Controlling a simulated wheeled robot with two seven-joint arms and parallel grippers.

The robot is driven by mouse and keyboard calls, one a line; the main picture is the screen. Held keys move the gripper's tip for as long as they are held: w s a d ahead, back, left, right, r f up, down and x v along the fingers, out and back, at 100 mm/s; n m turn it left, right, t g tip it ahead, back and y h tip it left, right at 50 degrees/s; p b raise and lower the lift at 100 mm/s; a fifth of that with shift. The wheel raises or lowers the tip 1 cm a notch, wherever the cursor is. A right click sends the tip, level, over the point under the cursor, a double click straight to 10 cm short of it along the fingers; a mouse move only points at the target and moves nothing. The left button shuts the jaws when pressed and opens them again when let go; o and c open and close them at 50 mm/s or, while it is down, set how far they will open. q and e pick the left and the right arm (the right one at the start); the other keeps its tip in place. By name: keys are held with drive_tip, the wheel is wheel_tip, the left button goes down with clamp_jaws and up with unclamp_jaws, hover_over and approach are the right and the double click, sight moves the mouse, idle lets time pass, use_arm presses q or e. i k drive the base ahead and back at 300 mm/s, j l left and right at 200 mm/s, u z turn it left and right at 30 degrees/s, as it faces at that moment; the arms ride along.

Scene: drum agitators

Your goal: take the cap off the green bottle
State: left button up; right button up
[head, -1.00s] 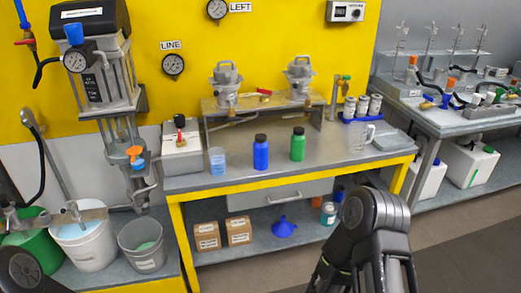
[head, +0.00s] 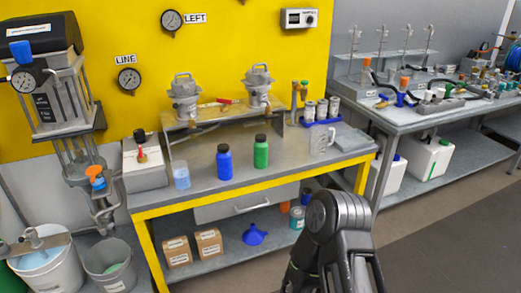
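The green bottle (head: 261,155) stands upright on the grey top of the yellow-framed bench (head: 290,174). Its dark cap (head: 261,137) is on. A blue bottle (head: 224,164) with a dark cap stands just to its left, apart from it. My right arm comes up from the bottom edge, in front of the bench and right of the bottles. No gripper fingers show in the head view, so neither gripper's state can be seen.
A clear beaker with blue markings (head: 181,176) stands left of the bottles, and a clear jug (head: 321,140) to the right. Metal vessels (head: 185,96) stand on a raised shelf behind. Buckets (head: 108,265) are at lower left. The bench top before the bottles is clear.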

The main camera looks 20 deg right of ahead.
sight(260, 151)
drive_tip(key=u, duration=1.1)
drive_tip(key=k+l+u, duration=0.15)
drive_tip(key=l, duration=0.2)
drive_tip(key=k+l, duration=0.15)
drive_tip(key=l, duration=0.2)
drive_tip(key=k+l, duration=0.15)
drive_tip(key=l, duration=0.25)
drive_tip(key=k+l, duration=0.2)
drive_tip(key=l, duration=0.15)
drive_tip(key=k+l, duration=0.15)
drive_tip(key=l, duration=0.25)
